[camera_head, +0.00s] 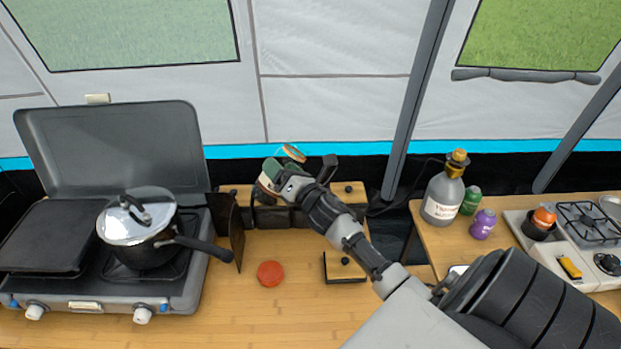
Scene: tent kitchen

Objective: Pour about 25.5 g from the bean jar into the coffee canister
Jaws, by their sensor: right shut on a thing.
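My right gripper (285,182) reaches in over the wooden counter and is shut on a small jar (267,184) with green and pale parts. I take it to be the bean jar; it looks tilted, and my fingers cover much of it. A round tan-rimmed lid-like piece (293,153) shows just above and behind it. Below the gripper stand dark containers (270,216) at the counter's back; I cannot tell whether one is the coffee canister. No falling beans can be made out. My left gripper is not in view.
A camp stove (90,286) with a lidded pot (140,240) stands at left. A red round piece (270,273) and a wooden-topped black box (345,268) lie on the counter. A large bottle (442,195) stands on the right table. The front counter is mostly clear.

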